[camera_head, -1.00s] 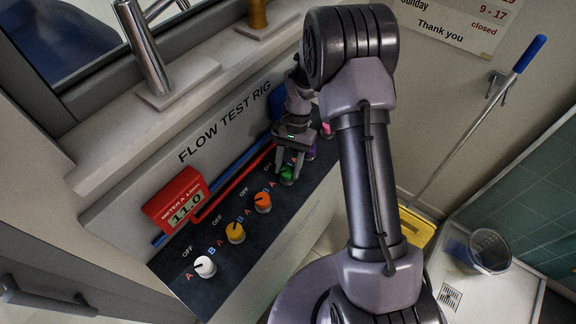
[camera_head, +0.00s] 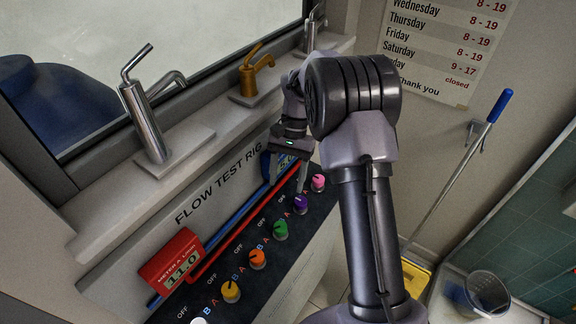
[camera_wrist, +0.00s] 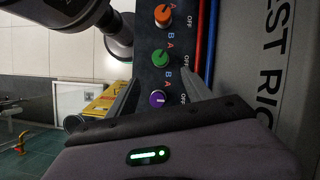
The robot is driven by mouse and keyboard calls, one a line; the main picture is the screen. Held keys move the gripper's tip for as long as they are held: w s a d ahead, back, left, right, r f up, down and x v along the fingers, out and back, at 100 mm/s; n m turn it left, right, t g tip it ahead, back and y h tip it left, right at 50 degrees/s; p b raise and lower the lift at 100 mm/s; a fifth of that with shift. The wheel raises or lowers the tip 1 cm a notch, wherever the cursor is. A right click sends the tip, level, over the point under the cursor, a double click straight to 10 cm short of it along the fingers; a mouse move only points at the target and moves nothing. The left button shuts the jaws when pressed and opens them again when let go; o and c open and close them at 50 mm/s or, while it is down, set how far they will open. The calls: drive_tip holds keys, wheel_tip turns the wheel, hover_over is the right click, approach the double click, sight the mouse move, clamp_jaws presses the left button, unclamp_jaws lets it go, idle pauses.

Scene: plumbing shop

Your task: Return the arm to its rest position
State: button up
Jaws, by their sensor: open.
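My gripper (camera_head: 286,180) is open at the far end of the flow test rig's dark knob panel (camera_head: 268,269). In the head view its fingers point down near the purple knob (camera_head: 300,203), with the green knob (camera_head: 280,230) nearer to me. In the wrist view the purple knob (camera_wrist: 158,99) shows between the fingers, and nothing is held. Whether a finger touches that knob cannot be told. My arm extends over the panel from the lower right.
Orange (camera_head: 257,259), yellow (camera_head: 230,291) and pink (camera_head: 318,183) knobs also line the panel. A red meter (camera_head: 172,261) reads 11.0. Faucets stand on the ledge, including a chrome one (camera_head: 150,122).

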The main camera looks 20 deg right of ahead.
drive_tip(key=shift+v, duration=1.35)
drive_tip(key=s+a+r+n+t+h+b, duration=0.1)
drive_tip(key=s+a+r+t+b, duration=0.1)
drive_tip(key=s+a+r+b, duration=0.3)
drive_tip(key=s+r+n+t+b, duration=0.1)
drive_tip(key=s+r+t+b, duration=0.2)
drive_tip(key=s, duration=0.3)
drive_tip(key=s+a+f+t+b, duration=0.1)
drive_tip(key=s+f+t+b, duration=0.1)
drive_tip(key=s, duration=0.5)
drive_tip(key=s+a+f+n+t+b, duration=0.1)
drive_tip(key=s+a+f+t+b, duration=0.1)
drive_tip(key=s, duration=0.4)
drive_tip(key=shift+s+a+f+b, duration=0.15)
drive_tip(key=shift+s+f+b, duration=0.1)
drive_tip(key=shift+s+b, duration=0.25)
